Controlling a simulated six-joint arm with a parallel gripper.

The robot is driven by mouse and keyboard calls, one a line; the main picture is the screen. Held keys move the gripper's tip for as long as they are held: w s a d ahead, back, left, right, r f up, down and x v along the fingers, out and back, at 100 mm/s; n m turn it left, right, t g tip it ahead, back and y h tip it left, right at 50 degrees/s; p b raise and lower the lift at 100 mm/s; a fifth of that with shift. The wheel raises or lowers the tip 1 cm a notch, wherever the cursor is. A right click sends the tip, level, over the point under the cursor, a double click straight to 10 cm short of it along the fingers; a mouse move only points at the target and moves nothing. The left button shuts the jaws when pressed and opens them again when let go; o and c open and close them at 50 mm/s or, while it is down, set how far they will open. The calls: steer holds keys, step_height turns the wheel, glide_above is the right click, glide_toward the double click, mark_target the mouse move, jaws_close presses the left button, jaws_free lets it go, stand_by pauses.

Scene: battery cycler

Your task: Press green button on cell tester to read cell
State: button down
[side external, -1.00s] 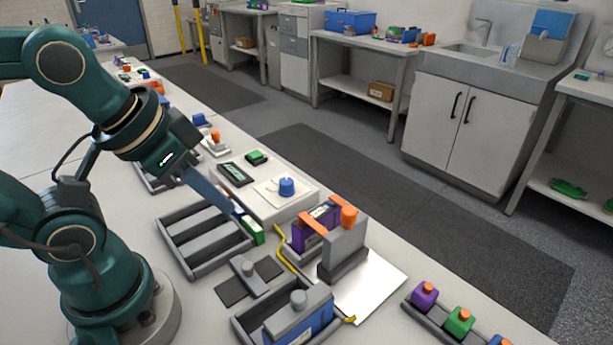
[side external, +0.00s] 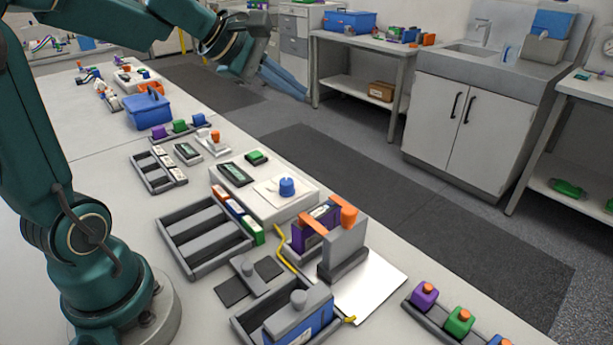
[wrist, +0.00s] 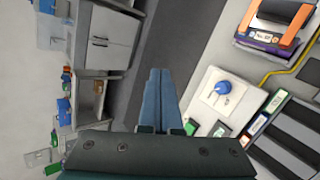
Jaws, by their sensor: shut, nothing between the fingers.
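A white instrument box (side external: 302,201) has a dark display (side external: 231,174), a green button (side external: 257,157) and a blue knob (side external: 287,187) on top. In the wrist view the box (wrist: 238,97) lies right of centre, with its green button (wrist: 220,130) partly near the gripper's edge and its blue knob (wrist: 222,88) clear. My gripper (side external: 303,93) has blue fingers, shut and empty. It hangs high, above and beyond the box in the side view, touching nothing. In the wrist view its fingers (wrist: 160,72) point over the floor, left of the box.
A purple cell (side external: 308,236) sits in an orange-clamped holder right of the box. A grey slotted tray (side external: 170,240) and several coloured cells (side external: 238,215) lie left of it. A yellow cable (side external: 287,262) runs beside. A blue case (side external: 148,112) stands farther back.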

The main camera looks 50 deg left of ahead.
steer(key=w+a+f+n+y, duration=0.1)
steer(key=a+f+n, duration=0.15)
steer(key=a, duration=0.35)
steer(key=a+f+n+y, duration=0.1)
steer(key=a+n, duration=0.3)
steer(key=a, duration=0.1)
steer(key=n, duration=0.2)
glide_above(250, 155)
step_height(250, 155, down, 4)
steer(key=shift+r+m+g+y, duration=0.15)
steer(key=shift+m+g+y, duration=0.15)
steer(key=shift+y, duration=0.1)
steer(key=shift+f, duration=4.4)
steer(key=shift+f, duration=0.1)
steer(key=shift+f, duration=0.3)
